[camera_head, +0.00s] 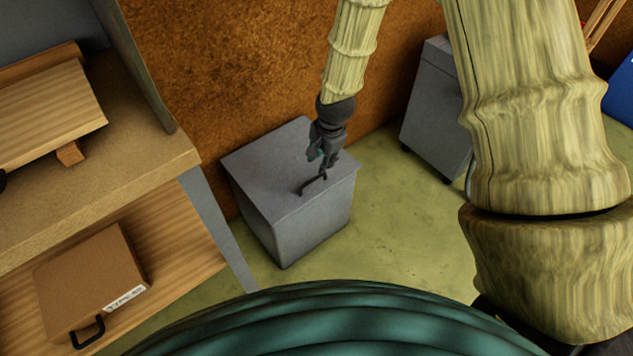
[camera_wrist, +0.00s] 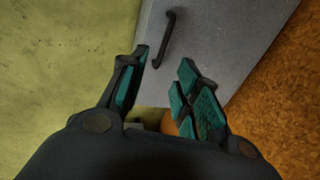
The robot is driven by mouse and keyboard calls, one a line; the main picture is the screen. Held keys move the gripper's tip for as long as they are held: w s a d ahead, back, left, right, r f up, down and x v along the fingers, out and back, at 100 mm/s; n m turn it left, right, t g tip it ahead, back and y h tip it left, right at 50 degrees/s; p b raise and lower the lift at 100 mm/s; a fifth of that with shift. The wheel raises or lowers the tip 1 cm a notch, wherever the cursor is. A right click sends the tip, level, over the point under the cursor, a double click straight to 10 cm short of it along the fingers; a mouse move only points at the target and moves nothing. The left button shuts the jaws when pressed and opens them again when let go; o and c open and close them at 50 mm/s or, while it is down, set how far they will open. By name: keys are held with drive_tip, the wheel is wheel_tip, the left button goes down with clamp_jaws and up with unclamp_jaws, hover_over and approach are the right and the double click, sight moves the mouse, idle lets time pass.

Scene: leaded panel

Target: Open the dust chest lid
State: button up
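The dust chest is a grey box (camera_head: 290,235) on the floor against the brown wall. Its flat lid (camera_head: 263,165) is shut, and it also shows in the wrist view (camera_wrist: 228,45). A dark bar handle (camera_head: 313,185) sits on the lid near its front edge; in the wrist view the handle (camera_wrist: 167,38) lies ahead of the fingers. My gripper (camera_head: 322,168) is above the lid, close to the handle. In the wrist view my gripper (camera_wrist: 165,75) is open, with teal pads apart and nothing between them. The handle appears beyond the fingertips, not gripped.
A wooden workbench (camera_head: 150,165) with a lower shelf stands at the left, a brown case (camera_head: 92,285) on the shelf. A grey wheeled cabinet (camera_head: 435,110) stands right of the chest. Greenish floor (camera_head: 390,235) is clear between the chest and my body.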

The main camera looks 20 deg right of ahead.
sight(316, 178)
drive_tip(key=f, duration=0.3)
drive_tip(key=w+f+b, duration=0.1)
drive_tip(key=f, duration=0.3)
drive_tip(key=w+f+b, duration=0.1)
drive_tip(key=f, duration=0.2)
drive_tip(key=shift+w+a+f, duration=0.2)
drive_tip(key=shift+a, duration=0.15)
clamp_jaws()
